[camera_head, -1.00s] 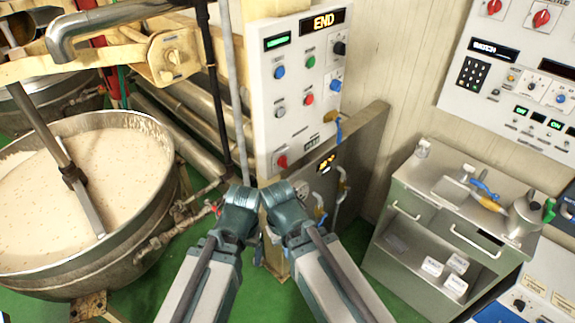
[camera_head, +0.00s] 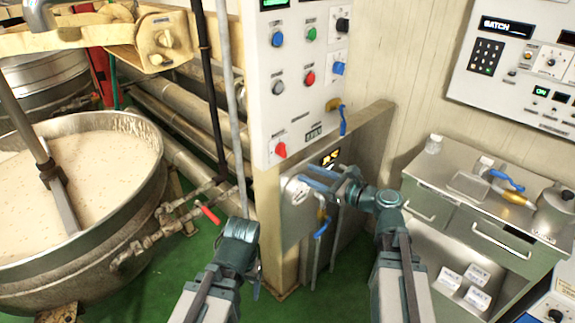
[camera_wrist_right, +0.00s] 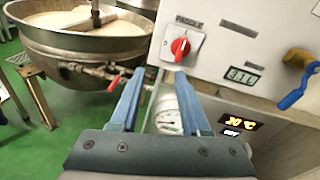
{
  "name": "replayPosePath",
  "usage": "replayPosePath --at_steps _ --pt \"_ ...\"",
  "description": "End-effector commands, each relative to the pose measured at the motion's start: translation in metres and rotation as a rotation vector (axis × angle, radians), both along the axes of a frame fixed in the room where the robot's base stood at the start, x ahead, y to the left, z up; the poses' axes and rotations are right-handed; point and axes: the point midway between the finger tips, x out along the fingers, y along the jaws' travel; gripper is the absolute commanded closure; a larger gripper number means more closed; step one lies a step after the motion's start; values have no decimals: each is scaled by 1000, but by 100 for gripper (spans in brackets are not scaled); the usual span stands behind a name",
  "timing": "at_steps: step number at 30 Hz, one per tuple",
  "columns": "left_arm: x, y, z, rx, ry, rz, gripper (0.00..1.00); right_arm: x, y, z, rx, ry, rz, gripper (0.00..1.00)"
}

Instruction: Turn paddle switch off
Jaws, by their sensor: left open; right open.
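My right gripper (camera_head: 312,179) is open and empty, below and right of the red switch. In the right wrist view its open fingers (camera_wrist_right: 160,74) point toward the panel's lower edge, the red switch beyond them. My left gripper (camera_head: 240,238) is open, low and left; its fingertips are mostly hidden.
A large kettle of pale mix (camera_head: 90,165) stands at left, with a red-handled valve (camera_head: 209,214) beside it. A blue-handled valve (camera_head: 342,118) juts from the panel's right side. A gauge (camera_wrist_right: 168,122) lies beyond my right fingers. A metal cabinet (camera_head: 470,215) stands at right.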

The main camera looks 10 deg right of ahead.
Motion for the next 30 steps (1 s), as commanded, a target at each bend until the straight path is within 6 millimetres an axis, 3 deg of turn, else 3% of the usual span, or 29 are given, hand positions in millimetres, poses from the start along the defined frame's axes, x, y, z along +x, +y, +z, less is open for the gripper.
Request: replayPosePath --at_steps 1,4,11,17,30 --pt "0 0 -10 0 0 0 19 4 -14 -1 70 12 -38 54" --pt "0 0 -12 0 0 0 19 7 -28 6 161 27 -79 54" --pt "0 0 -11 0 0 0 19 11 -31 11 194 32 -91 54" --pt "0 0 -11 0 0 0 19 32 -14 10 192 33 -86 54" --pt "0 0 -11 0 0 0 19 99 37 10 190 32 -86 54"
